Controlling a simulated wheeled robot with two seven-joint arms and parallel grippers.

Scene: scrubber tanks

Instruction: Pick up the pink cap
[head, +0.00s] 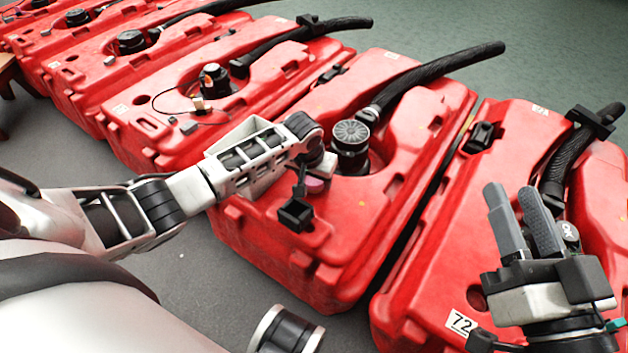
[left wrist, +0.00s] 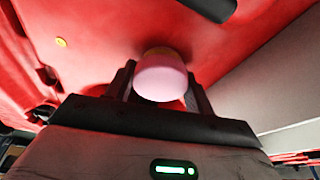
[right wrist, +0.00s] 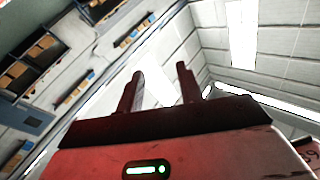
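The pink cap (head: 316,184) is low on the near part of the middle red tank (head: 345,235), beneath my left gripper (head: 314,172). In the left wrist view the pink cap (left wrist: 160,80) is between the two dark fingers of my left gripper (left wrist: 160,85), with its sides very near both. I cannot tell whether the fingers press on it. My right gripper (head: 525,222) is raised over the right red tank (head: 420,290), fingers pointing up. The right wrist view shows the fingers of my right gripper (right wrist: 159,88) apart, with nothing between them.
A black ribbed cap (head: 351,138) and a black hose (head: 435,75) are just beyond my left gripper. More red tanks (head: 165,130) stand in a row toward the upper left. Grey floor (head: 195,270) is bare in front.

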